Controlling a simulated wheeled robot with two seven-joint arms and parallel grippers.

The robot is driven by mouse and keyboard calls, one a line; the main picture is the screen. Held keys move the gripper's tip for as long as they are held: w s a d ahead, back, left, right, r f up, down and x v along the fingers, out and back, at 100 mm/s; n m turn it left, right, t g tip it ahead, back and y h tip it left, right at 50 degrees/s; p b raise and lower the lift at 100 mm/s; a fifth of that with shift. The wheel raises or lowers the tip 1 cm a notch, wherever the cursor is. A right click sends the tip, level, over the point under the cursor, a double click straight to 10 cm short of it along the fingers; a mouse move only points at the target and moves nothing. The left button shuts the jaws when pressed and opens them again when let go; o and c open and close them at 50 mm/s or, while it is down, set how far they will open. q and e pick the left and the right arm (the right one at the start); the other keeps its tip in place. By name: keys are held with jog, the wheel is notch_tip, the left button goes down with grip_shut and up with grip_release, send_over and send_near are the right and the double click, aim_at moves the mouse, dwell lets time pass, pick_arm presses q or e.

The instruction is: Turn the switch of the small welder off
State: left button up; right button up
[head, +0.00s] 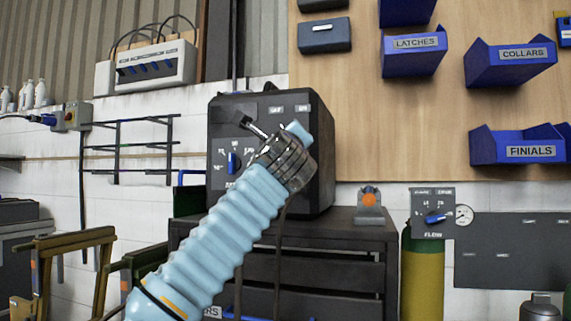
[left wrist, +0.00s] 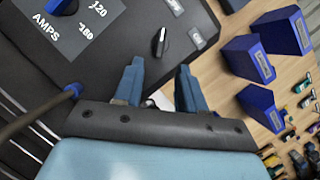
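The small welder (head: 325,150) is a dark box on a dark cabinet, with two small light labels high on its front. In the left wrist view, its panel shows a black rotary switch (left wrist: 160,42) near two light labels (left wrist: 197,38), and an AMPS dial with a blue knob (left wrist: 60,6). I cannot tell for sure which label the switch points to. In the head view my gripper hides the switch. My left gripper (head: 277,132) is in front of the welder's face. In the wrist view its blue fingers (left wrist: 158,84) are apart and empty, just short of the switch. My right gripper is not in view.
The dark cabinet (head: 335,233) carries the welder and a small grey block with an orange disc (head: 369,199). A green-and-yellow cylinder (head: 423,270) stands right of it. Blue bins (head: 510,63) hang on the wooden board.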

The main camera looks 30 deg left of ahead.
pick_arm(q)
jog(key=b+v, duration=0.1)
jog(key=v, duration=0.4)
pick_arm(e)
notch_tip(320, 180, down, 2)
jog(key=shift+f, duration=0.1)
